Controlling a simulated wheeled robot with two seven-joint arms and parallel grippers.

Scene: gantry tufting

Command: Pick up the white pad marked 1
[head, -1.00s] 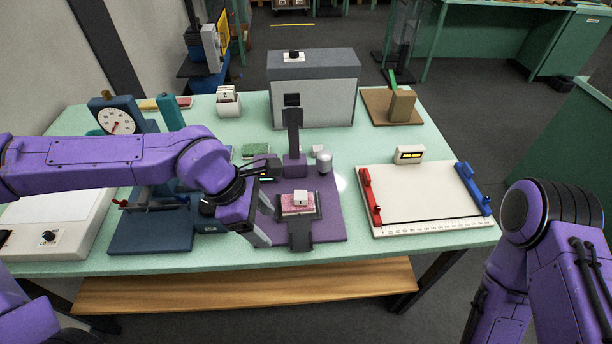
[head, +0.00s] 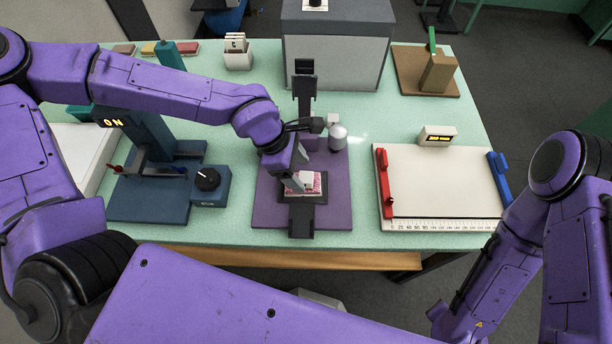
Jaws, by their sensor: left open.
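A small white block (head: 306,177) sits on a pink piece (head: 316,188) in the dark holder of the purple gantry base (head: 333,205). I cannot read a 1 on it, so I cannot tell if it is the white pad. My left gripper (head: 296,176) is open, pointing down just left of and above the white block. Its fingers partly cover the pink piece; whether they touch anything is unclear. My right arm is at the right edge, but its gripper is out of view.
The dark gantry post (head: 304,95) and a grey-white knob (head: 337,137) stand just behind. A blue device with a dial (head: 208,180) is at left. A white board (head: 440,185) with red and blue clamps is at right. A white card holder (head: 238,58) stands farther back.

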